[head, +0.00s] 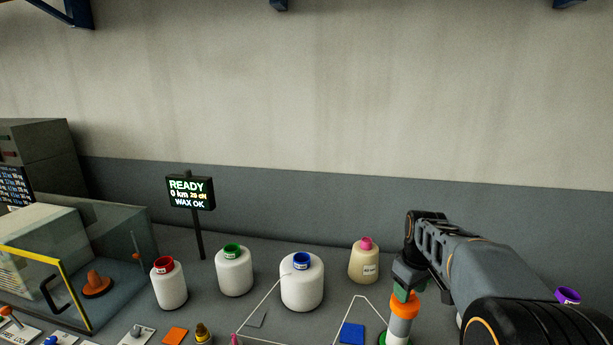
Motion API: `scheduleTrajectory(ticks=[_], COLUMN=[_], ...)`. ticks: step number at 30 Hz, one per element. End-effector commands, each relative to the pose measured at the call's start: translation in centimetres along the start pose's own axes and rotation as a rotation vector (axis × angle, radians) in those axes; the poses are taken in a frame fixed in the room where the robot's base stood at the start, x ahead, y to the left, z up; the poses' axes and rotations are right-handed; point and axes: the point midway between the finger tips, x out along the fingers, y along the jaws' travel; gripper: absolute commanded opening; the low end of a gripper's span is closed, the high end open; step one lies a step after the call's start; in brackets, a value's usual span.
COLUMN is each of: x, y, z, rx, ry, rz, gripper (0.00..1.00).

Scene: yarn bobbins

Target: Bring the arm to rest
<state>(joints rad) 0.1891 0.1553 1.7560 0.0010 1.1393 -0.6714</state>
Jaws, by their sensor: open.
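My arm (470,265) reaches in from the lower right, and its wrist bends down near the right middle of the head view. My gripper (403,288) points down at the end of it and is open. Directly below it in the picture stands an orange and white piece (402,308) with green at its foot. I cannot tell whether the gripper touches this piece. The fingertips are small and partly hidden.
White bobbins with red (170,288), green (234,274) and blue (302,287) tops and a cream one (364,264) stand on the grey bench. A sign (190,192) reads READY. A glass-sided case (115,265) stands left. A purple-topped item (567,296) is partly behind my arm.

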Motion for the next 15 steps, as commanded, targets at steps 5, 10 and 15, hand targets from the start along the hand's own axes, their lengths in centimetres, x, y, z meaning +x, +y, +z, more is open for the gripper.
scheduleTrajectory(ticks=[5, 10, 15], x=[-0.5, -0.2, -0.2], y=[-6.3, -10.9, -13.8], z=[4.8, 8.9, 11.6], rx=[0.376, 0.545, 0.531], ry=[0.082, 0.160, 0.217], rz=[0.032, 0.039, 0.045], gripper=[0.48, 0.48, 0.48])
